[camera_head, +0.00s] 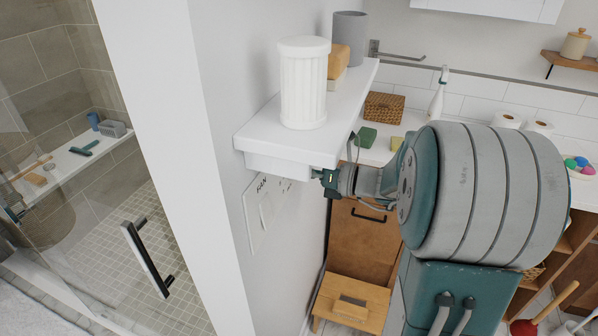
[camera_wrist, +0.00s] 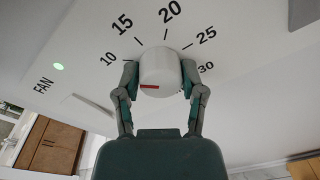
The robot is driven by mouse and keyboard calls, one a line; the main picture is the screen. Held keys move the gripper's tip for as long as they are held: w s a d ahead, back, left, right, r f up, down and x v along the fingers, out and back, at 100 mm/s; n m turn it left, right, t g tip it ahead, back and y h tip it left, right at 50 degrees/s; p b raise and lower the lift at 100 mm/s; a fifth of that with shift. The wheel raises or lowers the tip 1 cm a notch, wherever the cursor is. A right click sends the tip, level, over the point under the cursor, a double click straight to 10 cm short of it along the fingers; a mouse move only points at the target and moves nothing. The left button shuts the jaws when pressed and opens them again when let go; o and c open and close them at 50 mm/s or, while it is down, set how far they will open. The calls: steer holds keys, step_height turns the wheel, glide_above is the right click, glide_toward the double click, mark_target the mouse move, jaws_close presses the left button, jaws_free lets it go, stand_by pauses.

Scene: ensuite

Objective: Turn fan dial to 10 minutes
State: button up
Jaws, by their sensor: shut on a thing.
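The fan dial (camera_wrist: 158,68) is a white round knob on a white panel (camera_wrist: 95,35), seen close up in the wrist view. A red mark shows on its near face; I cannot tell which number it lines up with. The numbers 10, 15, 20, 25 and 30 fan around the dial, with 10 at left and 30 at right. My gripper (camera_wrist: 160,84) is shut on the dial, one finger on each side. In the head view, my gripper (camera_head: 326,181) is at the wall panel (camera_head: 262,212) under the shelf, and the dial is hidden.
A white shelf (camera_head: 250,136) juts out just above my gripper, with a fluted white canister (camera_head: 303,85) and a grey cup (camera_head: 349,38) on it. A green light (camera_wrist: 58,66) shows beside the word FAN. A wooden step stool (camera_head: 350,302) stands below.

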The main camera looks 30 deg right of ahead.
stand_by(0.4)
steer(key=o, duration=1.1)
steer(key=shift+o, duration=0.2)
steer(key=shift+d, duration=0.1)
steer(key=v, duration=1.2)
